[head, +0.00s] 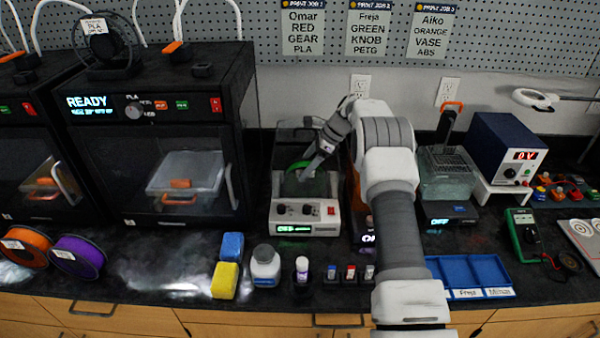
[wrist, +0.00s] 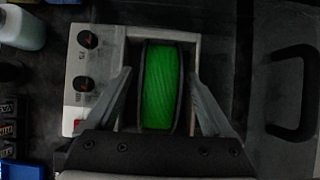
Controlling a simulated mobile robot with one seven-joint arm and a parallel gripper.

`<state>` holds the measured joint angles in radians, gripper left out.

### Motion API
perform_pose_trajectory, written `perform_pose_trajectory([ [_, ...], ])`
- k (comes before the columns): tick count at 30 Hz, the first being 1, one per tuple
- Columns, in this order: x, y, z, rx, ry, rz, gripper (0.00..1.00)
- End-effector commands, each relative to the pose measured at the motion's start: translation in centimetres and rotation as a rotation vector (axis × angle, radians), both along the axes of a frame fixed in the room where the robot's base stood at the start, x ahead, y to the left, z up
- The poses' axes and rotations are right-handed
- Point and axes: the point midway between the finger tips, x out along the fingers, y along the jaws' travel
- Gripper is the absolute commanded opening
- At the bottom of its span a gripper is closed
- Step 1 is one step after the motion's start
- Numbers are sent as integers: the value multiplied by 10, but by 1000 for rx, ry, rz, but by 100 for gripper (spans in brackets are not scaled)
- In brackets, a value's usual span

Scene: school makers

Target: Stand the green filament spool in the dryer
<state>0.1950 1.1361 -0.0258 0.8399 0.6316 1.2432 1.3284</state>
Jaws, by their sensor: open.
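The green filament spool (wrist: 160,85) stands upright in the dryer's bay in the wrist view, its green winding facing the camera between dark flanges. In the head view only a green arc of the spool (head: 299,166) shows, partly hidden by my gripper. The dryer (head: 318,222) is a light box with two black knobs and a red switch; its front also shows in the wrist view (wrist: 82,65). My gripper (wrist: 160,107) is open, with one finger on each side of the spool and visible gaps between. In the head view my gripper (head: 312,172) is over the dryer.
A black printer (head: 150,90) stands left of the dryer. Bottles, sponges and small items line the counter before the dryer. A blue tray (head: 467,272) lies right of my arm.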

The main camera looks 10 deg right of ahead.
Motion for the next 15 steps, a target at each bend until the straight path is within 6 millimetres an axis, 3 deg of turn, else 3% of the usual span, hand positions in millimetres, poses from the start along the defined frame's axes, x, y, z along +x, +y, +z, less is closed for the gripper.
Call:
perform_pose_trajectory([
  [6,-4,-27,43,-1,-4,-3,86],
  [15,-9,-45,73,-1,-2,1,86],
])
